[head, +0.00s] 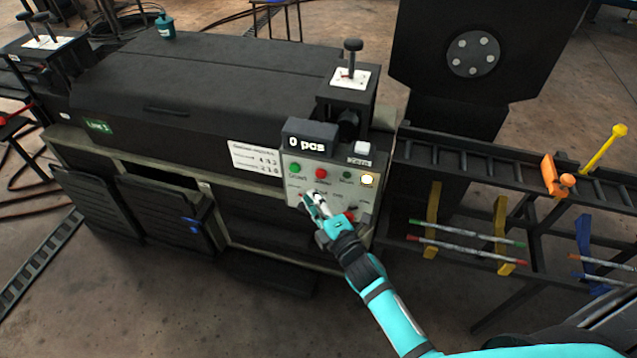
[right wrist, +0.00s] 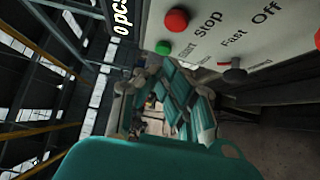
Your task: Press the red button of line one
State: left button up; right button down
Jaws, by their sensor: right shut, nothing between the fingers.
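A grey control panel (head: 305,190) is on the front of the machine at the LINE 1 label (head: 98,127). Its red button (head: 321,173) is in the upper row, right of a green button (head: 294,168). In the right wrist view the red button (right wrist: 176,20) has the word Stop beside it, and the green one (right wrist: 163,47) is close by. My right gripper (head: 314,196) is shut and empty, in front of the panel just below the red button in the head view. I cannot tell whether its tips touch the panel. My left gripper is not in view.
A display reading 0 pcs (head: 308,142) tops the panel. A lit round button (head: 367,179) is at its right, and another red control (head: 349,215) is low, close to my gripper. A black knob (right wrist: 235,72) shows in the wrist view. A rack (head: 470,170) stands right.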

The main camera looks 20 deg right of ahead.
aim_at(321, 174)
jog(key=w+d, duration=0.1)
jog(key=w, duration=0.1)
jog(key=w+d, duration=0.1)
jog(key=shift+w+d+p, duration=0.1)
jog(key=shift+w+p, duration=0.25)
